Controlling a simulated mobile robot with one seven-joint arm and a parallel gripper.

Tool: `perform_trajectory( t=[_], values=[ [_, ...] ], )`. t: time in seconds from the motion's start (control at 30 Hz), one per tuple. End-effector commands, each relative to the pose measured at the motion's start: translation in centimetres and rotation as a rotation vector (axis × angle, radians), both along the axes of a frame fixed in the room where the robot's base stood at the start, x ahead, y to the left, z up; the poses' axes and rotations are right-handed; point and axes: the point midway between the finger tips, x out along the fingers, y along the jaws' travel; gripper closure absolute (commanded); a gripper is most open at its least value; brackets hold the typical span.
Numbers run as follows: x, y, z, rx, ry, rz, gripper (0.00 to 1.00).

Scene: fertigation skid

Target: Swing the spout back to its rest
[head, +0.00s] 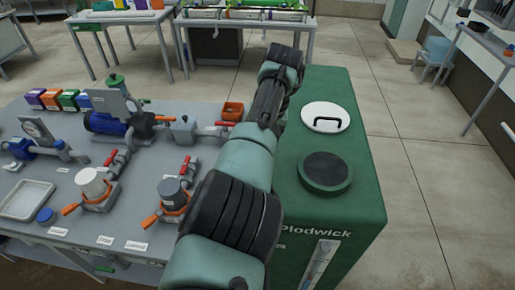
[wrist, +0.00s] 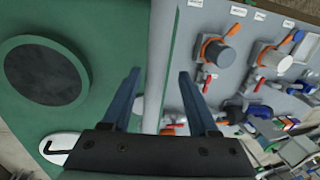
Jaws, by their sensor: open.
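My gripper (wrist: 156,78) shows in the wrist view with its two blue fingers apart. A long pale grey bar (wrist: 162,45), which looks like the spout pipe, runs between the fingers. I cannot tell whether either finger touches it. It lies along the gap between the green tank (wrist: 110,20) and the grey bench (wrist: 215,15). In the head view my arm covers this spot, so the spout and the fingertips are hidden there.
The green tank top (head: 345,95) carries a white lid (head: 325,117) with a black handle and a dark round cap (head: 325,172). The grey bench (head: 140,185) at left holds a blue pump (head: 105,122), orange-handled valves and an orange box (head: 232,111). Open floor lies right.

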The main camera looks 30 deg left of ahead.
Motion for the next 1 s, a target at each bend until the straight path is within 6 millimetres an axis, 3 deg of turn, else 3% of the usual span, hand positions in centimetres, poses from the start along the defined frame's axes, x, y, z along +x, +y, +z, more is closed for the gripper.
perform_trajectory(
  t=[0.23,0.7,1.0],
  values=[
    [0.2,-0.3,1.1,-0.001,-0.003,-0.004,0.40],
    [0.9,-1.9,10.5,-0.001,-0.003,0.000,0.40],
    [1.0,-2.2,12.6,-0.001,0.000,0.000,0.40]
  ],
)
